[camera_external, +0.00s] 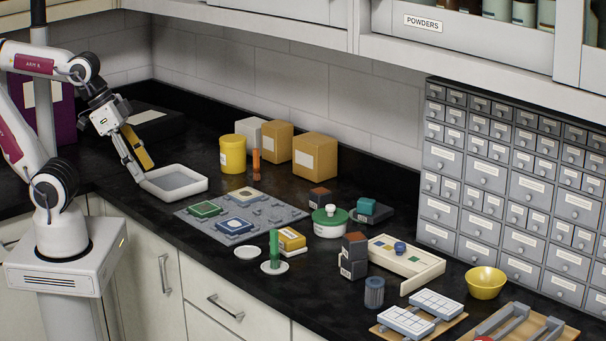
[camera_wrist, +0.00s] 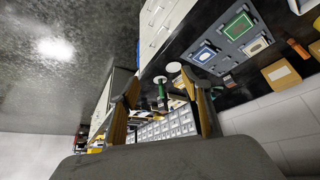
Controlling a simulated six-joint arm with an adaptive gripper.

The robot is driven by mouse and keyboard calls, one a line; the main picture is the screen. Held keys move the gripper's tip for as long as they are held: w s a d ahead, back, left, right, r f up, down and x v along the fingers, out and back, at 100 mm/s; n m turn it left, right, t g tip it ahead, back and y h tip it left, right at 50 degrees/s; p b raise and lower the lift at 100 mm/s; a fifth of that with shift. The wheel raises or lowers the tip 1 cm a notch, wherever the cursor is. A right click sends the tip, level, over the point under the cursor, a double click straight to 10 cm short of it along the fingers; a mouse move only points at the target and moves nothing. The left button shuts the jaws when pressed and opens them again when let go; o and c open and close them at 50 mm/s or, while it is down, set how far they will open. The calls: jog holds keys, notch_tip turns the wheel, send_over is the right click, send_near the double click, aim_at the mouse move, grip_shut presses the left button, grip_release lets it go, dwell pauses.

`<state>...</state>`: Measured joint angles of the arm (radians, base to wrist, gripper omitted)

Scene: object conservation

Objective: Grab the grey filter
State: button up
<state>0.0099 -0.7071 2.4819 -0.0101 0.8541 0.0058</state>
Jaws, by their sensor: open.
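A small dark grey ribbed cylinder (camera_external: 374,292), which looks like the grey filter, stands upright on the black counter near its front edge, right of centre. It is in front of the wooden tray. My gripper (camera_external: 143,171) is far to the left of it, above the left end of the counter beside the white-rimmed tray. The gripper is open and empty, with its two fingers apart in the wrist view (camera_wrist: 160,80). I cannot make out the filter in the wrist view.
Close by stand a dark box stack (camera_external: 354,256), a wooden tray (camera_external: 428,266), a yellow bowl (camera_external: 486,283) and white racks (camera_external: 405,322). Grey drawers (camera_external: 511,205) stand behind.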

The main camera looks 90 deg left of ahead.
jog(key=w+d+f+m+t+h, duration=0.15)
jog(key=w+d, duration=0.35)
jog(key=w, duration=0.9)
jog(key=w+d+r+n+t, duration=0.15)
jog(key=w+d, duration=0.25)
jog(key=w, duration=1.1)
jog(key=w+d+f+m+t, duration=0.1)
jog(key=w+d+f, duration=0.2)
jog(key=w+f, duration=0.15)
jog(key=w+d+f+t, duration=0.2)
jog(key=w+f, duration=0.1)
jog(key=w, duration=0.3)
jog(key=t, duration=0.2)
send_near(374, 293)
jog(key=shift+w+a+r, duration=0.25)
jog(key=shift+w+a, duration=0.7)
jog(key=shift+w, duration=0.2)
jog(key=shift+w+d+f, duration=0.15)
jog(key=shift+w+f, duration=0.05)
jog(key=shift+f, duration=0.2)
jog(key=shift+x, duration=1.25)
